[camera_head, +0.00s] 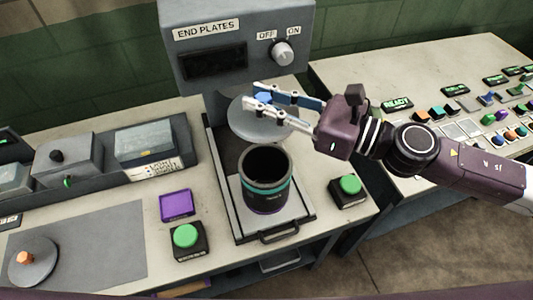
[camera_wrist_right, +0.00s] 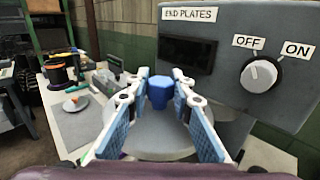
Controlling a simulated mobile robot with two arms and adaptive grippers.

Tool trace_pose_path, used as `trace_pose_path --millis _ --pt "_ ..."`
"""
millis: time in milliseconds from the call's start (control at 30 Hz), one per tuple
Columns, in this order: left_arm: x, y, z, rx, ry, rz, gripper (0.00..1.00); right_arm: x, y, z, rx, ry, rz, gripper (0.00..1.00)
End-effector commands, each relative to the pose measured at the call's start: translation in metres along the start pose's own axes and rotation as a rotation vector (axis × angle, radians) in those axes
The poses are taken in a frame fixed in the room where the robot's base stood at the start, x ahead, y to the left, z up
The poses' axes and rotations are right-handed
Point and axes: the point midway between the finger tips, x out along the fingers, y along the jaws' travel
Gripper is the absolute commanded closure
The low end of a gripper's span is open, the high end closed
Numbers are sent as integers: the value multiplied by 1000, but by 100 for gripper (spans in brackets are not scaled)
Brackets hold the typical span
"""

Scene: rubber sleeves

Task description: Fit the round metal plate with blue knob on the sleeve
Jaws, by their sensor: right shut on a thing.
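The round metal plate (camera_head: 248,126) is a grey disc with a blue knob (camera_head: 264,98) on top. My right gripper (camera_head: 255,95) is shut on the blue knob. In the right wrist view the knob (camera_wrist_right: 160,92) sits between the two fingers, with the plate (camera_wrist_right: 150,142) below it. The sleeve (camera_head: 266,196) is a black upright cylinder with a teal band and an open top. It stands on a light metal tray (camera_head: 290,226). In the head view the plate appears behind the sleeve, apart from its rim. My left gripper is not in view.
The grey END PLATES machine (camera_head: 232,72) with its OFF/ON dial (camera_head: 283,53) stands close behind the plate. Green buttons (camera_head: 350,185) (camera_head: 185,236) flank the tray. An orange-knobbed plate (camera_head: 32,262) lies on the grey mat (camera_head: 100,235) at left.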

Motion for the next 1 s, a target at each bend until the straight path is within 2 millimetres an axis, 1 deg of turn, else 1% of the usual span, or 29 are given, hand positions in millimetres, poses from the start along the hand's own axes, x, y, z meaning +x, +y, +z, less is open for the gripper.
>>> trace_pose_path --millis 33,233,400,600,700,867,1000 --pt "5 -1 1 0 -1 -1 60 0 0 -11 2 -2 -2 100" --pt "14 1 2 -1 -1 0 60 0 0 -43 3 -2 -2 100" --pt "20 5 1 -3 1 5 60 0 0 -71 3 -2 -2 100" --pt "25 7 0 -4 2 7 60 0 0 -102 3 -2 -2 100" --pt "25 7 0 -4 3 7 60 0 -1 -111 1 -3 -1 100" --pt "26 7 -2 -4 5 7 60 0 -1 -119 -1 -4 -1 100" --pt "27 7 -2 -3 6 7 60 0 -1 -137 3 -2 -2 100"
